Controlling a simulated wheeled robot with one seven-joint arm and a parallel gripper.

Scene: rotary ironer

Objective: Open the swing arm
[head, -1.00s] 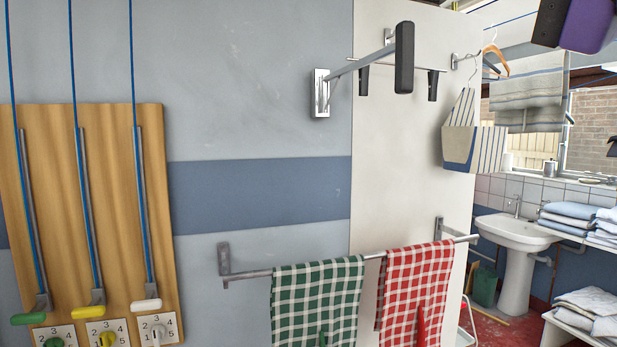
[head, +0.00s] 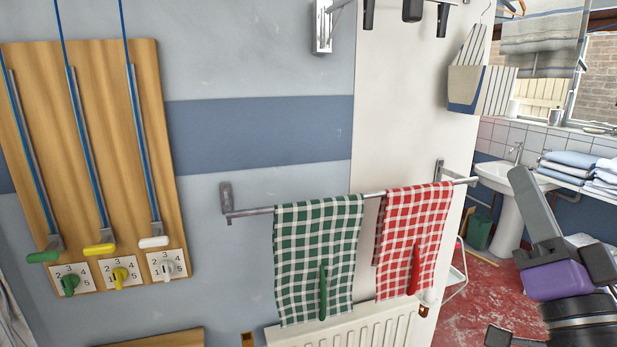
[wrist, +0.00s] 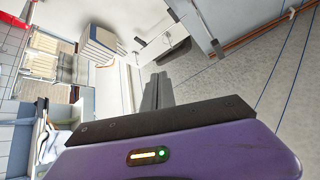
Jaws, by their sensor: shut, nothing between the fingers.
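The swing arm is cut by the top edge of the head view. Its chrome wall plate (head: 322,28) and the lower end of its dark end pad (head: 411,10) show; most of the bar is out of frame. My gripper (head: 520,174) is at the right in the head view, well below and to the right of the swing arm and apart from it. Its grey fingers are together and empty, above the purple hand. In the wrist view the shut fingers (wrist: 157,90) point toward the pale wall panel, touching nothing visible.
A rail (head: 265,210) with green and red checked towels crosses below the swing arm, above a radiator (head: 345,325). A wooden board (head: 105,130) with cords and dials is at the left. A striped hanging bag (head: 480,85) and a sink (head: 510,205) are at the right.

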